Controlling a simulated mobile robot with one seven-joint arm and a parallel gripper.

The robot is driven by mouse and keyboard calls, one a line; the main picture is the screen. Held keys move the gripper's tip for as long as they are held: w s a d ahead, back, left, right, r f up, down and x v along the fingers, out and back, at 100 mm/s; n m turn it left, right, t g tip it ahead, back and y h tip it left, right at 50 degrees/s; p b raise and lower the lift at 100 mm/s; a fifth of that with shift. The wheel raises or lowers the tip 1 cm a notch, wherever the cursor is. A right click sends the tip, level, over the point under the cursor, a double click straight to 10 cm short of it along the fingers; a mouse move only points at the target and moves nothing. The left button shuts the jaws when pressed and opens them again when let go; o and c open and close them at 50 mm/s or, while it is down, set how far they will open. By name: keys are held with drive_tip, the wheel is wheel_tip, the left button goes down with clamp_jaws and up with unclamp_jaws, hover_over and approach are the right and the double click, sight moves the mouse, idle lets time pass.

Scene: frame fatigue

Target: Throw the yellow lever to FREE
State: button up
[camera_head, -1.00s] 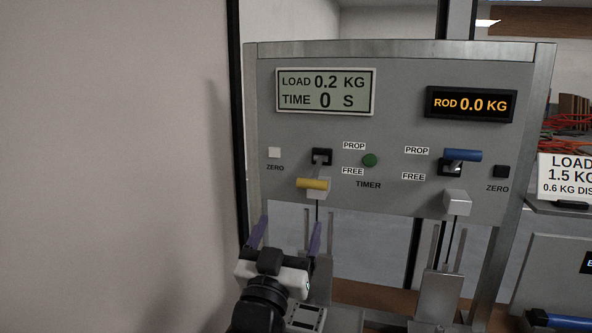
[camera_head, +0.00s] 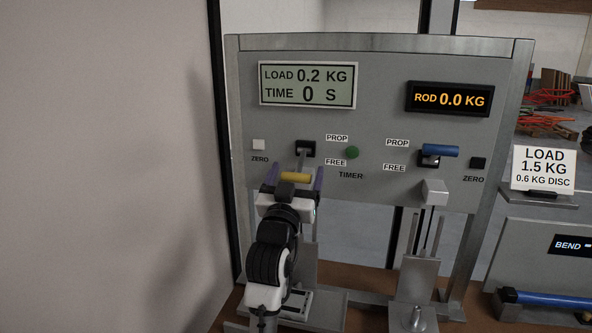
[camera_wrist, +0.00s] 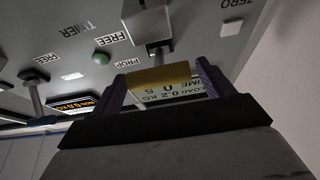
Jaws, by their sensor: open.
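The yellow lever (camera_head: 296,177) is a short bar on a grey stem. The stem slopes down and out from a black slot on the left of the panel, and the bar sits lower than the FREE label (camera_head: 336,162). The PROP label (camera_head: 337,138) is above that. My gripper (camera_head: 294,173) is open, with one purple finger on each side of the yellow bar. In the wrist view the bar (camera_wrist: 160,78) lies between the two fingers; I cannot tell whether they touch it.
A blue lever (camera_head: 440,151) sits on the right with its own PROP and FREE labels. The left display (camera_head: 307,84) reads LOAD 0.2 KG, TIME 0 S. A green TIMER button (camera_head: 352,152) is right of the yellow lever. A plain wall (camera_head: 100,150) fills the left.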

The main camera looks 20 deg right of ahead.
drive_tip(key=c, duration=1.4)
drive_tip(key=b, duration=0.2)
drive_tip(key=f+b, duration=0.1)
drive_tip(key=b, duration=0.1)
drive_tip(key=shift+w+d+f+t+h, duration=0.1)
drive_tip(key=shift+w+f+t+h, duration=0.1)
drive_tip(key=shift+f+t+h, duration=0.15)
drive_tip(key=t+b, duration=0.1)
drive_tip(key=b, duration=0.1)
drive_tip(key=shift+w+d+h+b, duration=0.1)
drive_tip(key=shift+w+h+b, duration=0.05)
drive_tip(key=shift+h+b, duration=0.15)
drive_tip(key=shift+r, duration=0.1)
drive_tip(key=o, duration=1.4)
